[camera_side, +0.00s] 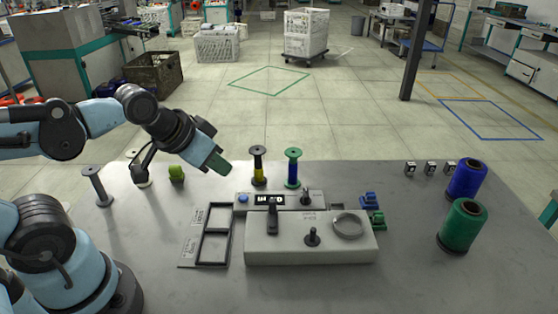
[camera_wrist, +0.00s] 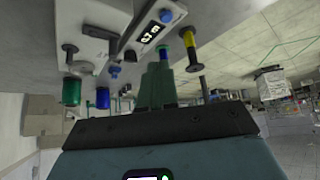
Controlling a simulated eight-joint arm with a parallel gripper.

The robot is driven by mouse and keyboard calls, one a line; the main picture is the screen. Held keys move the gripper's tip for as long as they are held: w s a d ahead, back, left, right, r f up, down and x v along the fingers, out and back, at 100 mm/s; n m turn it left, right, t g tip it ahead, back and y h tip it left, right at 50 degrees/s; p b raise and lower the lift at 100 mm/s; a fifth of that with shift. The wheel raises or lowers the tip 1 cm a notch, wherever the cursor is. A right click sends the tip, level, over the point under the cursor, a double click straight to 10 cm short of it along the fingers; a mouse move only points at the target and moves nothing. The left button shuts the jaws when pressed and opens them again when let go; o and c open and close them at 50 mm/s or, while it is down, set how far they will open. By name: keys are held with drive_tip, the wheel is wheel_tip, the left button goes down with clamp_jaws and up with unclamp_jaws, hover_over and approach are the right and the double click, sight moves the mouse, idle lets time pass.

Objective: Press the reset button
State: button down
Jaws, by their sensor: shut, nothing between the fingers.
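The winding machine (camera_side: 310,243) is a pale grey box on the table. A small round blue button (camera_side: 242,198) is on its back left, left of a dark display (camera_side: 270,200). In the wrist view the blue button (camera_wrist: 166,16) is at the top, beside the lit display (camera_wrist: 149,34). My gripper (camera_side: 221,167) is in the air, behind and left of the button and apart from it. Its green fingers (camera_wrist: 157,70) are shut and empty in the wrist view.
A yellow bobbin (camera_side: 258,168) and a blue-green bobbin (camera_side: 293,168) stand behind the machine. A black-framed tray (camera_side: 228,236) lies left of it. Blue (camera_side: 467,180) and green (camera_side: 463,225) spools stand at the right.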

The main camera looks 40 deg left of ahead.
wheel_tip(320, 180, up, 4)
drive_tip(key=m+g, duration=0.7)
drive_tip(key=m, duration=0.2)
hover_over(243, 197)
drive_tip(key=shift+f, duration=0.2)
drive_tip(key=shift+f, duration=0.1)
wheel_tip(243, 197, down, 14)
drive_tip(key=shift+r, duration=0.1)
idle(0.7)
